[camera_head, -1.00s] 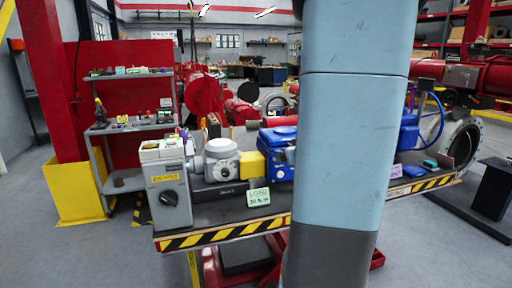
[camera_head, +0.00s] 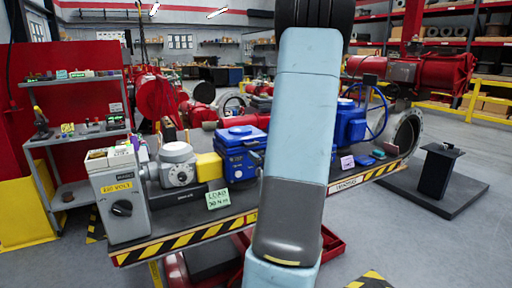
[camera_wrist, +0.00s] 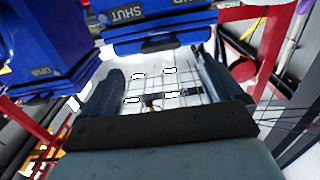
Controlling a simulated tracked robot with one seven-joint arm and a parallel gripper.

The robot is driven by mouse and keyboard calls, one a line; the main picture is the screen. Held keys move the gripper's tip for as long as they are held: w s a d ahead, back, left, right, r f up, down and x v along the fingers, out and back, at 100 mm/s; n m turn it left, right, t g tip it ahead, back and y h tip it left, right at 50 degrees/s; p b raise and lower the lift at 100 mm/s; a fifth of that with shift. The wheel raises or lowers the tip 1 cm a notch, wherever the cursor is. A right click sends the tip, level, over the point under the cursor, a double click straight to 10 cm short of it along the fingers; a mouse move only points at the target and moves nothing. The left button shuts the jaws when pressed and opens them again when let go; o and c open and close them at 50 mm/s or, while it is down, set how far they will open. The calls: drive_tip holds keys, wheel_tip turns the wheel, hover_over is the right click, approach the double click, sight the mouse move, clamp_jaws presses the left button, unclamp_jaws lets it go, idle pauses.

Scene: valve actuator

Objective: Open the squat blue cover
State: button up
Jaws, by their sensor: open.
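A squat blue housing with a lid (camera_head: 242,150) stands on the bench in the head view, left of my arm. Another blue housing (camera_head: 350,122) with a blue handwheel stands right of my arm. In the wrist view, a blue body with an upside-down SHUT label (camera_wrist: 150,18) is beyond my fingers, and another blue body (camera_wrist: 45,50) is at the left. I cannot tell for sure which housing each is. My gripper (camera_wrist: 160,68) is open, with its fingers apart and nothing between them. My arm hides it in the head view.
A grey unit with a black knob (camera_head: 122,205), a round grey gauge (camera_head: 178,165) and a yellow block (camera_head: 208,167) crowd the bench's left end. A green sign (camera_head: 218,198) stands at the front edge. Blue pieces (camera_head: 365,160) lie at the right.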

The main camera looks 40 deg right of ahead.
sight(253, 145)
drive_tip(key=x, duration=0.8)
drive_tip(key=shift+w, duration=0.15)
